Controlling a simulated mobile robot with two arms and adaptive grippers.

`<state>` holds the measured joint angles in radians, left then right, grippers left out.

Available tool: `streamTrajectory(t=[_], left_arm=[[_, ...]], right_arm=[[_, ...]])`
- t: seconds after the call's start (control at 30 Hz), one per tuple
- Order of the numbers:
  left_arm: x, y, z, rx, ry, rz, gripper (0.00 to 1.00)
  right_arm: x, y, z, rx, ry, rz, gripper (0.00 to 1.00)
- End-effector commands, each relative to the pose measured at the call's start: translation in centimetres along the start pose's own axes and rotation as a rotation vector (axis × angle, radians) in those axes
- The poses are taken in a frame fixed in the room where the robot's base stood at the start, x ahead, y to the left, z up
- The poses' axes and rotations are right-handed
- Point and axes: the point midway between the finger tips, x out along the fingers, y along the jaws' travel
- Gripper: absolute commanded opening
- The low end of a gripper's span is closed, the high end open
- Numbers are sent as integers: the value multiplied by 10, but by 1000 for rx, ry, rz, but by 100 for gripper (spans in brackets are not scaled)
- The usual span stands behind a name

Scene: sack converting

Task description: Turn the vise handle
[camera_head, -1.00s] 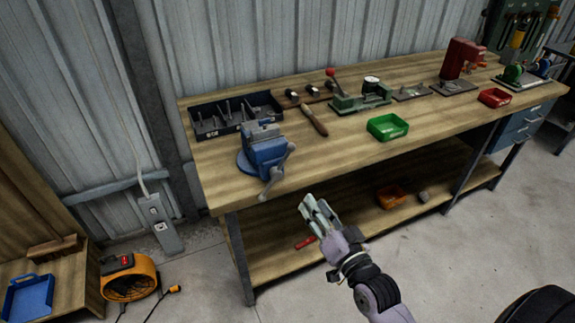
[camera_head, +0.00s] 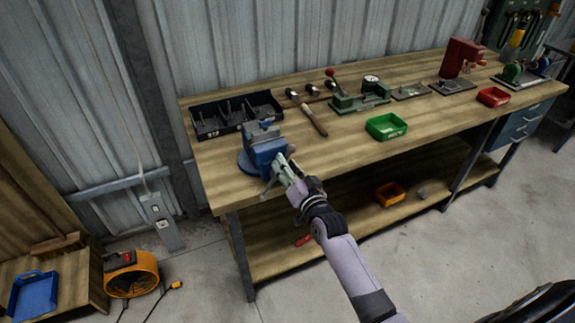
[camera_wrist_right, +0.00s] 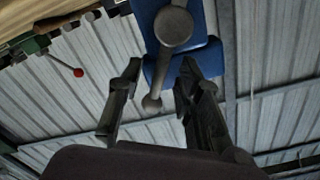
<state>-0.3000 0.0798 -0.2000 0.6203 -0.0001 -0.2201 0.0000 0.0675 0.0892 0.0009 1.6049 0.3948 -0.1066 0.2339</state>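The blue vise (camera_head: 262,143) is mounted at the left front corner of the workbench (camera_head: 235,192). Its grey bar handle (camera_head: 265,195) slants down past the bench's front edge, partly hidden by my gripper in the head view. My right gripper (camera_head: 277,172) is at the front of the vise, by the handle. In the right wrist view, the fingers of the gripper (camera_wrist_right: 160,75) are spread apart. The handle (camera_wrist_right: 155,85) hangs from the round screw end between them, with its ball end showing. A gap shows on the left side. My left gripper is out of view.
A black divided tray (camera_head: 236,112) and a hammer (camera_head: 314,120) lie behind the vise. A green bin (camera_head: 386,126) and a red-knobbed press (camera_head: 358,98) stand to the right. An orange bin (camera_head: 389,194) sits on the lower shelf.

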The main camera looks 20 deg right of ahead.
Motion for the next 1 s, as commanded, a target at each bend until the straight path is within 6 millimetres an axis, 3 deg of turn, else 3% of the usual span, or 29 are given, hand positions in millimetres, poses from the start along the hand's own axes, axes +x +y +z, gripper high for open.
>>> streamTrajectory(t=[0.27,0.73,1.0], left_arm=[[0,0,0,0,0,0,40],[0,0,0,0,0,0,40],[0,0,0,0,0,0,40]], right_arm=[[1,0,0,0,0,0,32],[1,0,0,0,0,0,1],[1,0,0,-1,0,0,0]])
